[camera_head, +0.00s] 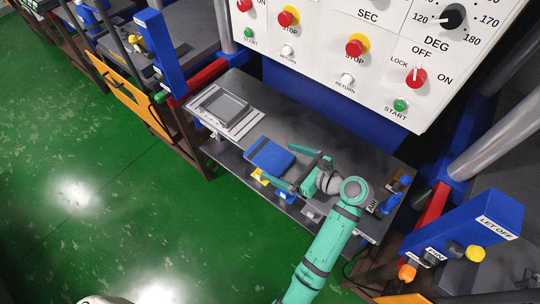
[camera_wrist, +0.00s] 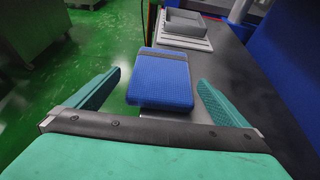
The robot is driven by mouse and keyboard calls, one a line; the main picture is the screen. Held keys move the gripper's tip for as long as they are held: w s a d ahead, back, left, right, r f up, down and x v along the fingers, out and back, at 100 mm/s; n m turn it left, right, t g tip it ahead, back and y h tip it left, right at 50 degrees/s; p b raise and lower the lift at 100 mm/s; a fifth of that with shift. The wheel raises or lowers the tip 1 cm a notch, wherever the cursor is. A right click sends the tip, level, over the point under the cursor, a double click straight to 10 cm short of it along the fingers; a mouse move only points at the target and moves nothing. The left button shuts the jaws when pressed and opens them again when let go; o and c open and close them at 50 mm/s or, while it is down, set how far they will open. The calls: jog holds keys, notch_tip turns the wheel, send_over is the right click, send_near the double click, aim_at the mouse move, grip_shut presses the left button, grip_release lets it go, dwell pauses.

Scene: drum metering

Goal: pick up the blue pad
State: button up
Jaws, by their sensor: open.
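The blue pad (camera_head: 270,157) lies on the dark shelf (camera_head: 338,150) below the control panel, near its front edge. In the wrist view the blue pad (camera_wrist: 162,80) is straight ahead, a textured block with a dark band across its far part. My gripper (camera_head: 303,172) is open, its teal fingers pointing at the pad. In the wrist view the fingers of my gripper (camera_wrist: 158,98) stand wide apart on either side of the pad's near end, with a gap on each side. Nothing is held. Whether the fingers are level with the pad is hard to tell.
A grey tray (camera_head: 224,107) sits at the shelf's left end, and behind the pad in the wrist view (camera_wrist: 186,24). The white control panel (camera_head: 345,50) overhangs the back. A small blue object (camera_head: 390,204) stands at the right end. The green floor (camera_head: 90,200) is open in front.

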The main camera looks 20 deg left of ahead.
aim_at(271, 155)
jog(key=x, duration=0.5)
jog(key=shift+w+r, duration=0.1)
jog(key=shift+w, duration=0.1)
jog(key=c, duration=1)
jog(key=shift+r, duration=0.1)
